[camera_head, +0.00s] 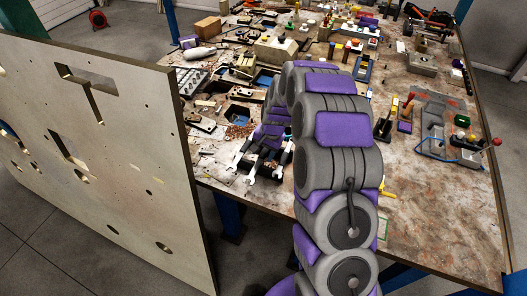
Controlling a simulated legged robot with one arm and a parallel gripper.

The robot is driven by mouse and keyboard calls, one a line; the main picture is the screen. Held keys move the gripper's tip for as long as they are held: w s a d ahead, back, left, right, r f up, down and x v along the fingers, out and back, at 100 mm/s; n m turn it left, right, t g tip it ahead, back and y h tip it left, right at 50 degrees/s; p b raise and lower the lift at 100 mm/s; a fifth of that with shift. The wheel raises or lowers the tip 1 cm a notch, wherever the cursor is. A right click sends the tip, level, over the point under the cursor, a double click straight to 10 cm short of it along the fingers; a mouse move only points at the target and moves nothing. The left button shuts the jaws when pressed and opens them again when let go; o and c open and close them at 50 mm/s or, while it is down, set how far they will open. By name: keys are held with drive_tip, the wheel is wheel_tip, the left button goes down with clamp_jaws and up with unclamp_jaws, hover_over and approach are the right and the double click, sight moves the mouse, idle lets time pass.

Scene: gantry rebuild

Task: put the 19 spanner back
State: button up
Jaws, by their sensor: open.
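Several silver open-ended spanners (252,173) stick out at the table's front edge, left of my arm. They lie close together with dark parts among them. I cannot read any size marks, so I cannot tell which is the 19 spanner. My gripper (264,150) is at the end of my grey and purple arm, which arches up and bends down over these spanners. It is small, dark and partly mixed with them in the picture. Its jaws are open. I cannot tell whether they touch a spanner. The spanners' far ends and holder are mostly hidden.
A large upright panel (100,150) with cut-outs stands close on the left. The brown worktable (440,220) is crowded with tools, blocks and trays at its back and left. Its front right part is mostly clear. A blue-framed fixture (450,145) stands on the right.

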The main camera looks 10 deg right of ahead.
drive_tip(key=shift+r, duration=0.15)
drive_tip(key=p+v, duration=0.2)
drive_tip(key=v, duration=1.5)
drive_tip(key=shift+p, duration=0.35)
drive_tip(key=shift+w, duration=0.1)
drive_tip(key=s+a+r+n+g, duration=0.1)
drive_tip(key=s+r+n, duration=0.1)
drive_tip(key=s, duration=1.1)
drive_tip(key=s+a+r+n+g+h, duration=0.1)
drive_tip(key=s+r+n, duration=0.1)
drive_tip(key=s, duration=1.1)
drive_tip(key=s+a+r+n+g+h, duration=0.1)
drive_tip(key=s+r+n, duration=0.1)
drive_tip(key=s, duration=1.2)
drive_tip(key=shift+r+n, duration=0.3)
drive_tip(key=shift+n, duration=0.3)
